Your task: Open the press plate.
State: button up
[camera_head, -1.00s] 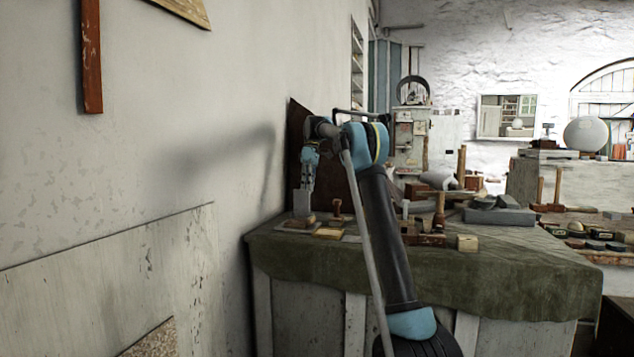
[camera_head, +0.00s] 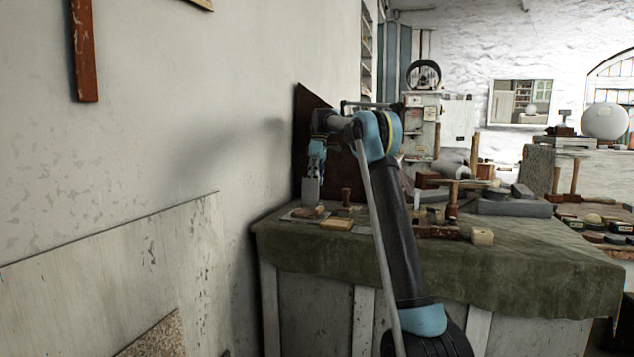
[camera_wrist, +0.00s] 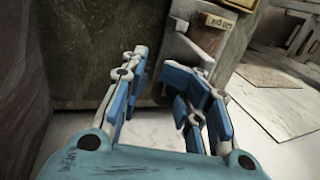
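My gripper (camera_head: 316,166) hangs above the back left part of the cloth-covered bench, close to the wall. In the wrist view its two blue fingers (camera_wrist: 158,88) are spread apart with nothing between them. A grey upright plate (camera_head: 311,190), which may be the press plate, stands just below the gripper. In the wrist view a grey plate-like part (camera_wrist: 182,45) lies beyond the fingertips, near the right finger. I cannot tell whether the fingers touch the plate.
A dark board (camera_head: 305,125) leans by the wall behind the gripper. A stamp-like wooden tool (camera_head: 346,197) and a pale wooden block (camera_head: 337,224) lie close by on the bench (camera_head: 480,280). Mallets and grey blocks (camera_head: 515,208) crowd its right side.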

jog(key=shift+s+a+r, duration=0.15)
jog(key=shift+s+r, duration=0.15)
jog(key=shift+r, duration=0.05)
jog(key=v, duration=0.7)
jog(key=shift+w, duration=0.2)
